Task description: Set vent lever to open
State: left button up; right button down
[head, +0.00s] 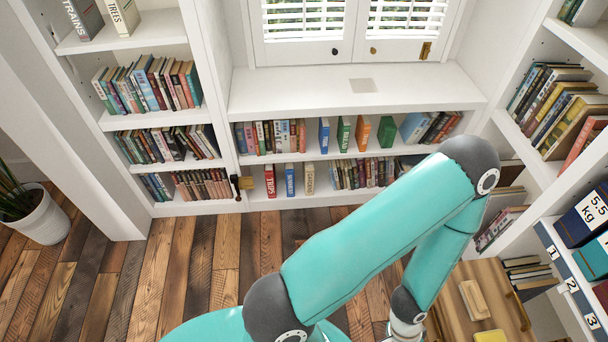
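A small dark handle (235,186) with a brass-coloured block (246,183) beside it is fixed low on the bookcase upright, left of the lower shelf. It looks like a lever, but I cannot tell whether it is the vent lever or how it is set. A brass latch (425,50) sits at the lower right of the shuttered window. One teal arm of mine crosses the lower middle and bends down at the right; its gripper is below the picture edge. My other gripper is not in view.
A white window seat (300,92) with a pale square (362,85) on top spans the middle, above book-filled shelves. A wooden surface (450,290) with a yellow block (490,337) lies lower right. A potted plant (38,218) stands left. Wooden floor (185,270) at lower left is clear.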

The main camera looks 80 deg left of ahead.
aim_at(233, 177)
jog(key=u, duration=0.2)
jog(key=i, duration=0.25)
jog(key=u, duration=2.85)
jog(key=k, duration=0.95)
jog(key=u, duration=0.2)
jog(key=i, duration=0.95)
jog(key=z, duration=0.35)
jog(key=k, duration=0.2)
jog(key=u, duration=0.2)
